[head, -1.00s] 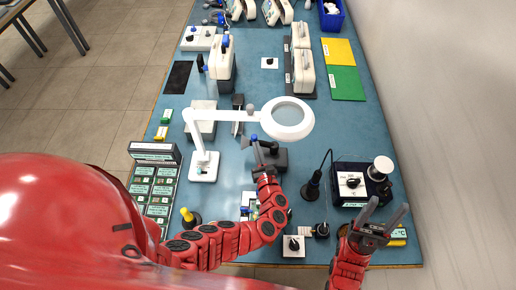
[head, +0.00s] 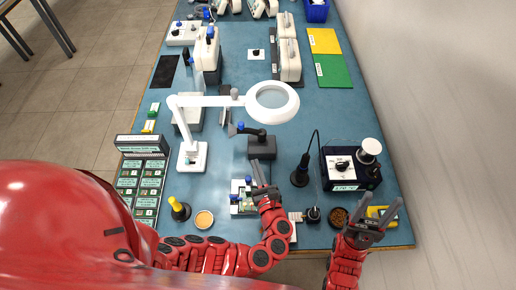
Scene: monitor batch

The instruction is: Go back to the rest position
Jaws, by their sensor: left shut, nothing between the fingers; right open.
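My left gripper (head: 259,174) is shut and empty. It is low in the middle of the head view, over the near part of the blue table (head: 225,215), just in front of a dark block with a blue-tipped handle (head: 262,143). Its arm comes in from the left and crosses the near table edge. My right gripper (head: 380,215) is open and empty at the near right corner, with its fingers spread beside a yellow item (head: 386,213).
A white magnifier lamp (head: 190,157) stands at left centre, its ring reaching right. A black station with a knob (head: 345,186) and an upright iron-like tool (head: 300,176) stand right of centre. A labelled compartment rack (head: 128,185) and a yellow-topped bottle (head: 177,206) are at near left.

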